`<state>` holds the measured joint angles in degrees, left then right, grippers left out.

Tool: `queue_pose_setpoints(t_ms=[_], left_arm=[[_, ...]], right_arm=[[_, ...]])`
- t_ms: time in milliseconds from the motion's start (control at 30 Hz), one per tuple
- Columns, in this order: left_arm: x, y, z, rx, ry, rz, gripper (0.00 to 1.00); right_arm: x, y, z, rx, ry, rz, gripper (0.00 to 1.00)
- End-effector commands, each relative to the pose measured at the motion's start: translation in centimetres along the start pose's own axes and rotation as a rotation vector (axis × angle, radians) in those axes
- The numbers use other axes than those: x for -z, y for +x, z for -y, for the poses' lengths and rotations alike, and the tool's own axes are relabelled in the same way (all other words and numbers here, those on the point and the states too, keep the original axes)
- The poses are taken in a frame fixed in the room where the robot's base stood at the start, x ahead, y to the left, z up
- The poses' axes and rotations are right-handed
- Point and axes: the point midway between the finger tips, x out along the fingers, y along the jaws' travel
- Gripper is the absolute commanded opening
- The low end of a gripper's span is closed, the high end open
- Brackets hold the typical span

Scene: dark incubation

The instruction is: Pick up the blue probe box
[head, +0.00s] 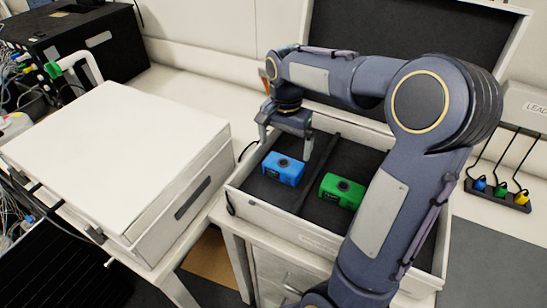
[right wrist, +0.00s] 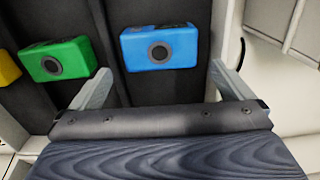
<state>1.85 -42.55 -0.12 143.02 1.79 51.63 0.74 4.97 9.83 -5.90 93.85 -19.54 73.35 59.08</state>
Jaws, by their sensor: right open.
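The blue probe box (head: 283,169) lies in the left compartment of an open, dark-lined white case (head: 243,202). It has a round dark knob on top. In the right wrist view the blue probe box (right wrist: 160,47) sits ahead of my right gripper (right wrist: 165,88), roughly between the two spread fingers and apart from them. In the head view my right gripper (head: 285,138) is open and empty, pointing down just behind and above the blue box. My left gripper is in neither view.
A green box (head: 342,190) lies in the neighbouring compartment, past a dark divider (head: 318,170). A yellow box (right wrist: 8,66) shows at the wrist view's left edge. A closed white case (head: 120,150) stands left.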

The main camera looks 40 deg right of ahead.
Motion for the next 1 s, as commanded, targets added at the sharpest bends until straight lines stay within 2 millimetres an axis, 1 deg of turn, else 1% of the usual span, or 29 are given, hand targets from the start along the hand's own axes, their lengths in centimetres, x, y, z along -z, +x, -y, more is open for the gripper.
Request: queue_pose_setpoints(t_ms=[333,533,600,700,900,1000], left_arm=[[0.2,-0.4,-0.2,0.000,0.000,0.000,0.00],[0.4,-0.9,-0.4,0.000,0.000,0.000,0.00],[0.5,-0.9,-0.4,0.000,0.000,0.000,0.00],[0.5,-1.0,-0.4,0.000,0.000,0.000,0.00],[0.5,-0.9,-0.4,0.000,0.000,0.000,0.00],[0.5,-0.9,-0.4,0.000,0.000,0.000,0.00]], right_arm=[[-0.1,3.4,-0.1,-0.006,0.001,0.003,1.00],[-0.3,6.5,-0.2,-0.006,0.001,0.004,1.00],[-0.3,7.2,-0.2,-0.004,0.001,0.003,1.00],[-0.3,7.8,-0.2,-0.002,0.000,0.002,1.00],[-0.3,7.8,-0.2,-0.001,0.000,0.001,1.00],[-0.3,7.8,-0.2,-0.001,0.000,0.001,0.87]])
